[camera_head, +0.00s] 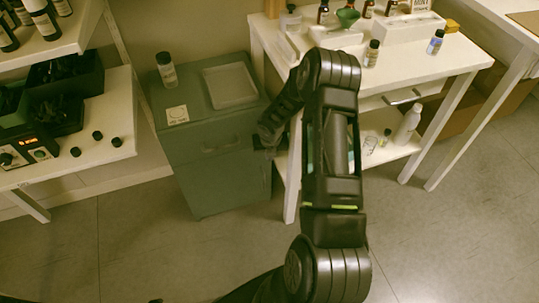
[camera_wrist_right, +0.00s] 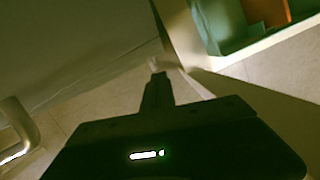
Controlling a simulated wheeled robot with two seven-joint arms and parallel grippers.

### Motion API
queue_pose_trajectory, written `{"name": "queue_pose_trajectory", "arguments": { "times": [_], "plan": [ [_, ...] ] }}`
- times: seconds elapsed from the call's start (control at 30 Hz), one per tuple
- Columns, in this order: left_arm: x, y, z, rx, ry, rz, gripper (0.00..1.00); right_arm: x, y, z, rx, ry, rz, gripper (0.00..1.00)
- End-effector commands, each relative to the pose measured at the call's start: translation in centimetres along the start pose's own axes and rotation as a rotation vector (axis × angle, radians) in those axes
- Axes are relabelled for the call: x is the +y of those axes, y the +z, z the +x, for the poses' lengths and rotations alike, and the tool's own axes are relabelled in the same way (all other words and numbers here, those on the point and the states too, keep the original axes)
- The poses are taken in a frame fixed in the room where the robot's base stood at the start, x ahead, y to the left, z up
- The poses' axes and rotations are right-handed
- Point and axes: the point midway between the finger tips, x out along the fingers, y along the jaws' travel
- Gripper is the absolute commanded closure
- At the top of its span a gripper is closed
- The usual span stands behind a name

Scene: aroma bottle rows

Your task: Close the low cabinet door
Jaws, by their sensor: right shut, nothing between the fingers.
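The low cabinet (camera_head: 196,125) is grey-green and stands on the floor left of the white table. Its door (camera_head: 220,180) faces me and looks flush or nearly so; I cannot tell whether a small gap is left. A handle (camera_head: 218,148) sits near the door's top, and a pale handle also shows in the wrist view (camera_wrist_right: 18,128). My right gripper (camera_head: 266,150) is at the cabinet's right front edge, partly hidden by its own wrist. In the wrist view its fingers (camera_wrist_right: 158,82) are together and empty, beside a grey panel; contact is unclear. My left gripper is out of view.
A bottle (camera_head: 166,70), a pale card (camera_head: 177,115) and a grey tray (camera_head: 230,84) are on the cabinet top. The white table (camera_head: 440,52) with bottles stands close on the right. White shelves (camera_head: 110,110) stand left. The floor (camera_head: 140,240) in front is clear.

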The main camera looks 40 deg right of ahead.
Motion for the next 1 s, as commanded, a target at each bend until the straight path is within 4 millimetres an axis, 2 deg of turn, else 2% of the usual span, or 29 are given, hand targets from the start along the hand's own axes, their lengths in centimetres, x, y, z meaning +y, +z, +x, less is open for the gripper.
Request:
{"name": "queue_pose_trajectory", "arguments": {
  "times": [0.4,0.5,1.0],
  "plan": [
    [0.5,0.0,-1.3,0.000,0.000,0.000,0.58,0.0,0.2,-6.2,-0.003,0.001,0.000,1.00],
    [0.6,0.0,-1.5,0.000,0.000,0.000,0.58,0.0,0.1,-7.2,-0.001,0.001,0.000,1.00],
    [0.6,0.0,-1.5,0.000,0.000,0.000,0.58,0.0,0.0,-7.5,0.000,0.000,0.000,1.00]
  ]
}}
